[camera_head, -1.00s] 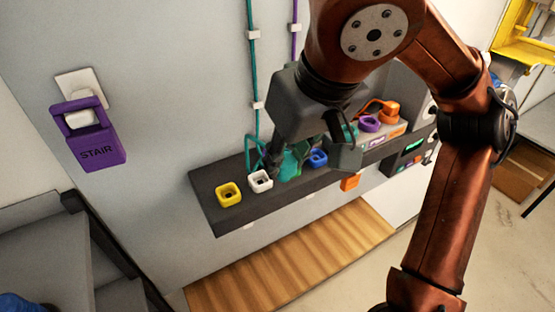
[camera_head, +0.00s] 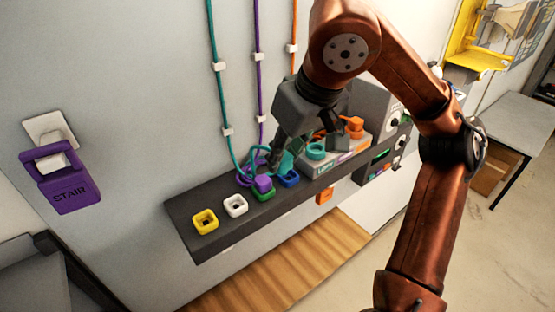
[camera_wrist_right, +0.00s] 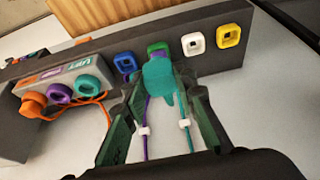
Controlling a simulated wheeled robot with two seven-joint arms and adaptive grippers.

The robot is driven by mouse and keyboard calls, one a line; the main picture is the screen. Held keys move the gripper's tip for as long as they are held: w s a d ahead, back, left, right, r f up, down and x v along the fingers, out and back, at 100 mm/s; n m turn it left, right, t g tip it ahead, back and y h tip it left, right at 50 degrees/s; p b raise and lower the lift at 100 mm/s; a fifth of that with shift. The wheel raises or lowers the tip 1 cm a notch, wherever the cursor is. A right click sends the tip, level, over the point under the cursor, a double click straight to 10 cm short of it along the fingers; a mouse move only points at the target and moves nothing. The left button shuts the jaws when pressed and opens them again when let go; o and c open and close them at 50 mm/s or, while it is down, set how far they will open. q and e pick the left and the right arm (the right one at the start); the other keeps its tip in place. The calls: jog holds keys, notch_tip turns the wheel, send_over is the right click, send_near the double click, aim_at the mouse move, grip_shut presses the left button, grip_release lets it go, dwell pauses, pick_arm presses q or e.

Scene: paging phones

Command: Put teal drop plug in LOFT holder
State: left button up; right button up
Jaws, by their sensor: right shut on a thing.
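My right gripper (camera_head: 286,160) is shut on the teal drop plug (camera_wrist_right: 158,77), which shows between its fingers in the wrist view. The plug is over or at the green socket (camera_wrist_right: 157,48); I cannot tell if they touch. In the head view the fingers mostly hide the plug. My left gripper is not in view.
Yellow (camera_head: 205,222), white (camera_head: 235,206) and blue (camera_head: 289,178) sockets line the dark shelf (camera_head: 195,245). A purple piece (camera_head: 262,184) shows by the green socket. Teal and purple cords run down the wall. An orange plug (camera_head: 353,125) stands on the block. A purple STAIR holder (camera_head: 68,190) hangs left.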

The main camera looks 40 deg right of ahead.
jog(key=w+d+p, duration=0.1)
jog(key=w+d, duration=0.3)
jog(key=d, duration=0.5)
jog(key=w+d+p, duration=0.1)
jog(key=w+d, duration=0.3)
jog(key=d, duration=0.5)
jog(key=shift+w, duration=0.4)
